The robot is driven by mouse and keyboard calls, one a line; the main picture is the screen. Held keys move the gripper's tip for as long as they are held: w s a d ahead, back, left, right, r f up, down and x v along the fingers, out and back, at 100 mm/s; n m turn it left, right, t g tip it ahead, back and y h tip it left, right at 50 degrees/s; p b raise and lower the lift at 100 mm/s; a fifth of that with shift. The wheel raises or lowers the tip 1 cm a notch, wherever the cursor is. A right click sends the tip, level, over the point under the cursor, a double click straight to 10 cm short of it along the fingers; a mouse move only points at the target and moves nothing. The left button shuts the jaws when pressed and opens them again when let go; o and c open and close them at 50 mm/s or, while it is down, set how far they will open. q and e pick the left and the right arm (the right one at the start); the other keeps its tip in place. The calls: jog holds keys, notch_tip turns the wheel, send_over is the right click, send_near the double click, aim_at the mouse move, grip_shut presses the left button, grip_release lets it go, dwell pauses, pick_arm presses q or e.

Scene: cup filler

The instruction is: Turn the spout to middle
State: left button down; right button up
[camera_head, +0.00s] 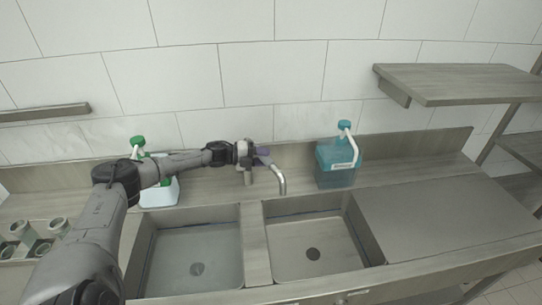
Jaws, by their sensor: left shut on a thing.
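The metal spout (281,184) stands behind the double sink and curves out to the right. Its end hangs over the back left part of the right basin (312,253), right of the divider. My left gripper (260,157) is at the top of the faucet, shut on the spout near its base. The gripper partly hides the faucet body (248,178). The left basin (195,262) lies to the left of the divider (255,246). My right gripper is not in view.
A white bottle with a green cap (138,141) stands behind my left arm. Metal cups (22,229) sit at the far left. A shelf (455,84) juts out at upper right. The right counter (440,217) is clear.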

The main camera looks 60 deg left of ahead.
pick_arm(q)
jog(key=shift+s+a+m+g+h+b, duration=0.2)
jog(key=shift+s+m+g+h+b, duration=0.4)
jog(key=shift+s+m+h+b, duration=0.25)
jog(key=shift+s+a+m+g+h+b, duration=0.2)
jog(key=shift+s+m+g+h+b, duration=0.45)
jog(key=shift+s+h+b, duration=0.35)
jog(key=shift+s+a+m+g+h+b, duration=0.2)
jog(key=shift+s+m+g+h+b, duration=0.4)
jog(key=shift+s+m+b, duration=0.35)
jog(key=shift+s, duration=0.15)
jog(key=c, duration=0.8)
grip_release()
jog(key=shift+b+v, duration=0.75)
jog(key=shift+v, duration=6.15)
